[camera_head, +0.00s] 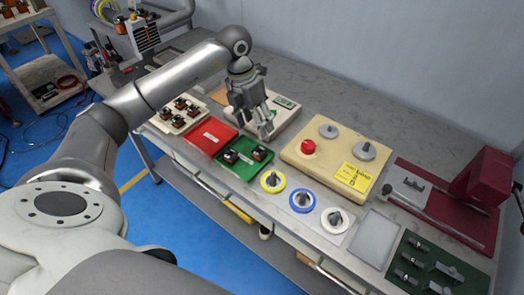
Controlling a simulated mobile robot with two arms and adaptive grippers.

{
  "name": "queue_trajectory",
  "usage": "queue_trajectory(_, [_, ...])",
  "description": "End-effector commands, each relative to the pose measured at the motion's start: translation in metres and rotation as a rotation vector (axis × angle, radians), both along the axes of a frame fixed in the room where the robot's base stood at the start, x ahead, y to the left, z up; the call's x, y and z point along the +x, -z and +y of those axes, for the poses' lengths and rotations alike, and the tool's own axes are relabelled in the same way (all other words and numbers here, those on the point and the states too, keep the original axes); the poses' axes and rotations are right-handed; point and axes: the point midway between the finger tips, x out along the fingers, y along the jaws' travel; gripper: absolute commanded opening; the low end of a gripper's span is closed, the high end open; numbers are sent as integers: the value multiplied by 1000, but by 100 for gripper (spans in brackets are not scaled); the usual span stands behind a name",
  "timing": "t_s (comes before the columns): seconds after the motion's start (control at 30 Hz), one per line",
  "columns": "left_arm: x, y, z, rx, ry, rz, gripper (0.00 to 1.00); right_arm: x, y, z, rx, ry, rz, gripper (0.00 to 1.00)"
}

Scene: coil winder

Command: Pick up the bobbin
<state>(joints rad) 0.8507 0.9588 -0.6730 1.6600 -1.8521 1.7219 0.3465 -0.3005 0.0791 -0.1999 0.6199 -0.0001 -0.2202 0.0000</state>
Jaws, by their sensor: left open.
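My left gripper (264,128) hangs with its fingers pointing down, open, above the table behind the red and green trays. It appears empty. A white tray (160,123) to its left holds several small dark bobbin-like parts (179,103) with orange bands. I cannot tell which part is the task's bobbin. A pale device with a display (286,102) is partly hidden behind the gripper. My right gripper is out of view.
A red tray (209,136) adjoins the green one. Right of the gripper stands a cream box (325,150) with a red button and two grey discs. Yellow (272,181), blue (302,200) and white (335,220) spools line the front. A red machine (482,180) stands far right.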

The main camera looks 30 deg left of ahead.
Motion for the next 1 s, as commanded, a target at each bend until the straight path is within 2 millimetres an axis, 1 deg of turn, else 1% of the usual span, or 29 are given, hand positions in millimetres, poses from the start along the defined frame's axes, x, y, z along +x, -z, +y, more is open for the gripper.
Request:
queue_trajectory(0.03, [-1,9,-2,-1,2,8,61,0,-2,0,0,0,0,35])
queue_trajectory(0.1, [-1,21,-4,-2,2,7,61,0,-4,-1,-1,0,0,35])
queue_trajectory(0.2, [1,35,-6,-4,1,7,61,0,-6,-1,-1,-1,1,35])
queue_trajectory(0.37, [2,47,-8,-4,3,2,61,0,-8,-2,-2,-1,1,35])
queue_trajectory(0.47, [1,56,-8,-5,2,6,61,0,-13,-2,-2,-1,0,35])
queue_trajectory(0.6, [-3,77,-8,-6,3,8,61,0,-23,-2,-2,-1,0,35])
queue_trajectory(0.7, [0,91,-10,-6,3,5,61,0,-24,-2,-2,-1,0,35])
queue_trajectory(0.8, [0,98,-11,-5,3,2,61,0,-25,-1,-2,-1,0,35])
queue_trajectory(1.0, [1,100,-11,-5,4,1,61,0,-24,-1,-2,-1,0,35])
